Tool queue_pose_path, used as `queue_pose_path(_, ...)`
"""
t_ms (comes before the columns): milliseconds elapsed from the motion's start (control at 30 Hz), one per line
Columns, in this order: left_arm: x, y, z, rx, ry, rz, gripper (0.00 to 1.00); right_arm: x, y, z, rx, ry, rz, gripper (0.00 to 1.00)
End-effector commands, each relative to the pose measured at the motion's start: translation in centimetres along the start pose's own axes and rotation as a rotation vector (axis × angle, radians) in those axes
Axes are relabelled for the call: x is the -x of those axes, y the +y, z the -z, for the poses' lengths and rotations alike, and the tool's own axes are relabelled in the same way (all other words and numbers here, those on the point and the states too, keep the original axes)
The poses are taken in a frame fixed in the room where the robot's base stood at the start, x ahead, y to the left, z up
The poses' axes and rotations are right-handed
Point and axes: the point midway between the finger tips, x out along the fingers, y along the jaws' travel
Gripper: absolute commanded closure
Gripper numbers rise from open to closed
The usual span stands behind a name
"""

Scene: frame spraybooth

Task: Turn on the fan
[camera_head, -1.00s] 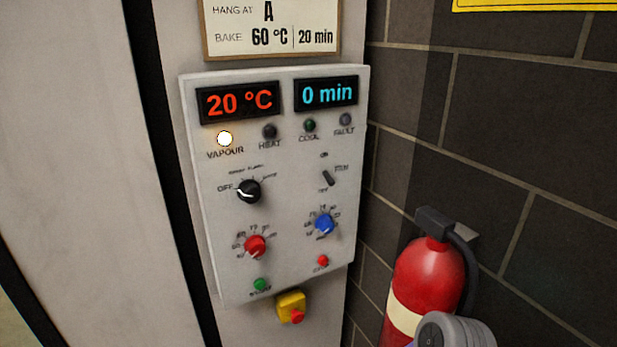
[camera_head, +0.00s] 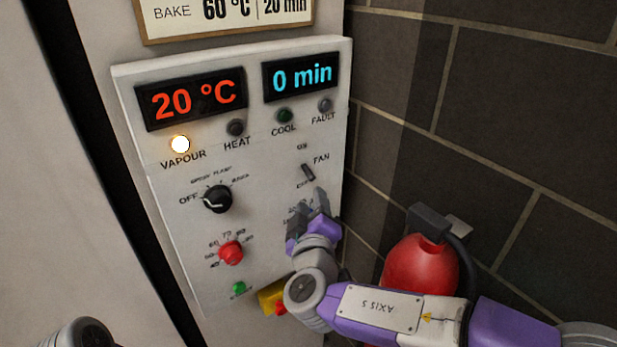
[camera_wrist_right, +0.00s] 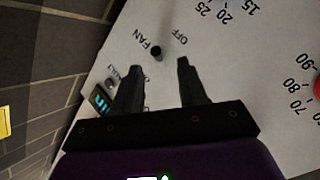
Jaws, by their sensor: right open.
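The fan switch (camera_head: 308,172) is a small dark lever on the right of the grey control panel (camera_head: 165,215), between ON above and OFF below. Which way it is thrown is hard to tell. My right gripper (camera_head: 309,200) is open and empty just below the switch in the head view, hiding the blue knob. In the right wrist view the switch (camera_wrist_right: 155,52) shows as a black stub just beyond and between the two open fingertips (camera_wrist_right: 158,66), apart from them. My left gripper is not in view.
The vapour lamp (camera_head: 180,144) is lit; displays read 20 °C and 0 min. A black selector (camera_head: 217,199), red knob (camera_head: 231,252), green button (camera_head: 238,288) and yellow box (camera_head: 270,297) are near. A red fire extinguisher (camera_head: 418,265) hangs right, behind my right arm.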

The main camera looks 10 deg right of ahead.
Motion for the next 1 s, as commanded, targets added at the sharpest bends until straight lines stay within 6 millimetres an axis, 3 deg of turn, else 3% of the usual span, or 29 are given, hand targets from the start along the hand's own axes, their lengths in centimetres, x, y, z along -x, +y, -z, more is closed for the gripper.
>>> queue_pose_path(500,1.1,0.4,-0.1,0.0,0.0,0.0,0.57,-6.6,0.7,0.6,-0.005,0.014,-0.017,0.58)
queue_pose_path(867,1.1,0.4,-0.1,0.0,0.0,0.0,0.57,-7.4,0.6,0.5,-0.004,0.015,-0.016,0.58)
queue_pose_path(1000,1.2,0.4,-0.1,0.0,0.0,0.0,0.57,-7.4,0.6,0.5,-0.004,0.015,-0.016,0.75)
